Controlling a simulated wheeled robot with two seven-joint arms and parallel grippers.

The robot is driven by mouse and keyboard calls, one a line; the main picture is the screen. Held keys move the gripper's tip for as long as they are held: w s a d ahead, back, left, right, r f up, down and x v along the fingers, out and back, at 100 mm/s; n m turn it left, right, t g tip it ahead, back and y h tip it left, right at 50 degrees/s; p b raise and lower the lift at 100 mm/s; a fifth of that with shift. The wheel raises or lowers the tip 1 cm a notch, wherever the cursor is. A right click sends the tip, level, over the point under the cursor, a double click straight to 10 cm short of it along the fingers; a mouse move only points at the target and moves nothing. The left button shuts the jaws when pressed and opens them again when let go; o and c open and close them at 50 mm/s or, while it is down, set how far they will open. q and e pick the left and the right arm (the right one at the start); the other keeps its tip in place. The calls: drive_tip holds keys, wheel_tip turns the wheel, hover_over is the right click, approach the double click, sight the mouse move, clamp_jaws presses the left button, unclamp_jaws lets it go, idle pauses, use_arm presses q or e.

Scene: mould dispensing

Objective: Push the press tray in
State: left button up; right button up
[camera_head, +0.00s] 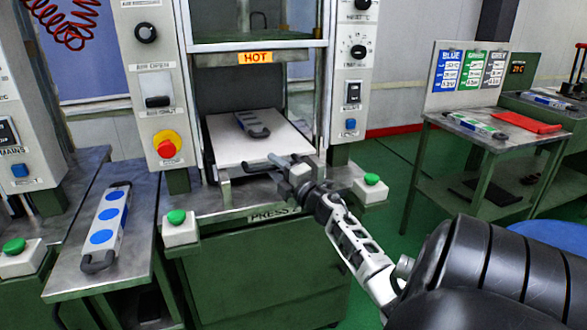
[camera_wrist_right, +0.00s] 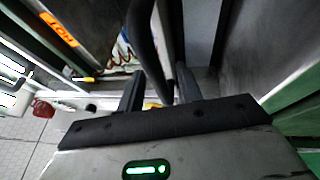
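The press tray (camera_head: 229,142) is a pale flat plate inside the press opening, reaching out at its front. A grey mould with a dark handle (camera_head: 250,124) lies on it. My right gripper (camera_head: 266,162) is at the tray's front edge, near its middle, with its two fingers apart. In the right wrist view the fingers (camera_wrist_right: 160,92) also stand apart, and a dark curved bar (camera_wrist_right: 143,40) runs down towards the gap between them. I cannot tell whether the fingers touch the tray. My left gripper is out of view.
Green buttons on white boxes flank the press front, one left (camera_head: 177,217) and one right (camera_head: 371,179). A mould with blue discs (camera_head: 107,222) lies on the left side table. A table with sign cards (camera_head: 470,128) stands at right. Press columns bound the opening.

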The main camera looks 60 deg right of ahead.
drive_tip(key=v, duration=1.5)
drive_tip(key=w+a+f+m+g+y+p, duration=0.15)
drive_tip(key=a+f+m, duration=0.35)
drive_tip(key=a, duration=0.6)
drive_tip(key=a+f+m+g+y, duration=0.25)
drive_tip(key=a+f+m, duration=0.25)
drive_tip(key=a, duration=0.6)
drive_tip(key=s+a+f+m+g+y, duration=0.1)
drive_tip(key=s+a, duration=0.1)
drive_tip(key=a, duration=0.4)
drive_tip(key=s+a+f+m+g+y, duration=0.1)
drive_tip(key=s+a+g, duration=0.1)
drive_tip(key=a, duration=0.5)
drive_tip(key=s+a+f+m+g+y+p, duration=0.1)
drive_tip(key=s+a+m+y, duration=0.1)
drive_tip(key=a, duration=0.5)
drive_tip(key=shift+s+f+g, duration=0.3)
drive_tip(key=shift+s+g, duration=0.05)
drive_tip(key=shift+g, duration=0.05)
